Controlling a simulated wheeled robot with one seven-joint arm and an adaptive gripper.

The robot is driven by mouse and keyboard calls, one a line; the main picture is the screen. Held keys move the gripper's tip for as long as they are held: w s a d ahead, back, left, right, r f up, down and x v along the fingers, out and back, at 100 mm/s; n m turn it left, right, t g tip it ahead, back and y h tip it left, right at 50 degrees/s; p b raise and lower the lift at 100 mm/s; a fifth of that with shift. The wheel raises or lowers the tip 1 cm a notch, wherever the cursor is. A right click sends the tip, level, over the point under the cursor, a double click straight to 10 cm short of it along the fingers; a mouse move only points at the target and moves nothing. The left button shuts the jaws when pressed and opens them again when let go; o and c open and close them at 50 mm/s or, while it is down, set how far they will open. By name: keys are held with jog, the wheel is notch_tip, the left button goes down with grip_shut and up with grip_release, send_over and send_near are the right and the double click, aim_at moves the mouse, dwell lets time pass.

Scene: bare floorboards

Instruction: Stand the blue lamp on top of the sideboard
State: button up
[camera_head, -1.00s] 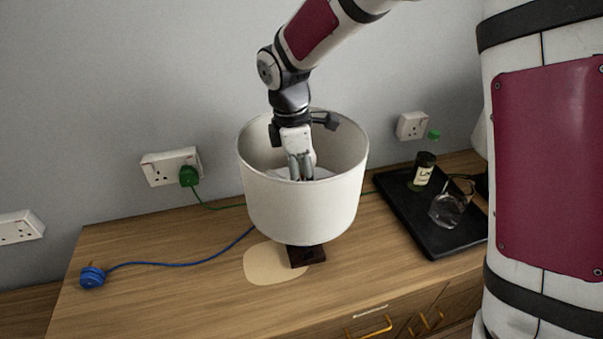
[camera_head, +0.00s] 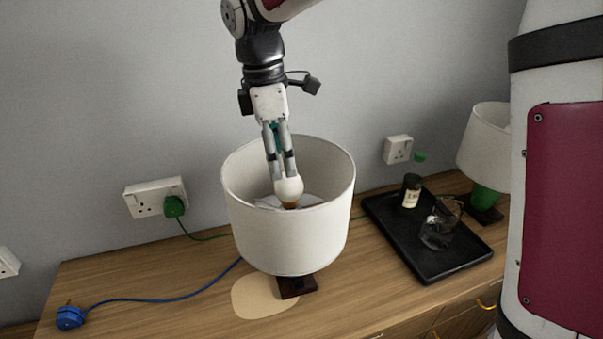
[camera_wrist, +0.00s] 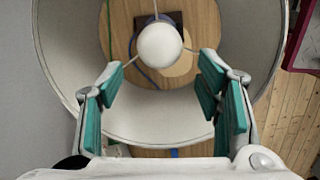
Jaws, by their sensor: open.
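The lamp (camera_head: 290,235) with the blue cord stands upright on the wooden sideboard (camera_head: 180,315). The bulb (camera_wrist: 160,42) shows just beyond the fingertips.
A blue plug (camera_head: 70,317) lies at the sideboard's left end. A green plug (camera_head: 174,206) sits in a wall socket. On the right, a black tray (camera_head: 440,265) carries a dark bottle (camera_head: 411,190) and a clear glass (camera_head: 438,228). A green lamp (camera_head: 486,150) stands behind it.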

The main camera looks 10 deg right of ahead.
jog(key=shift+s+d+r, duration=0.2)
jog(key=shift+d+r, duration=0.05)
jog(key=shift+r, duration=0.05)
jog(key=s+d+r+m+t, duration=0.2)
jog(key=s+d+r+m, duration=0.3)
jog(key=s+d+m, duration=0.4)
jog(key=s+d+f+m+t, duration=0.1)
jog(key=s+d+f+m, duration=0.1)
jog(key=s, duration=0.5)
jog(key=s+d+f+m+t+y, duration=0.1)
jog(key=s+d+m+t, duration=0.1)
jog(key=s+d+m, duration=0.2)
jog(key=s+m, duration=0.3)
jog(key=shift+s+d+f, duration=0.3)
jog(key=shift+d+f, duration=0.05)
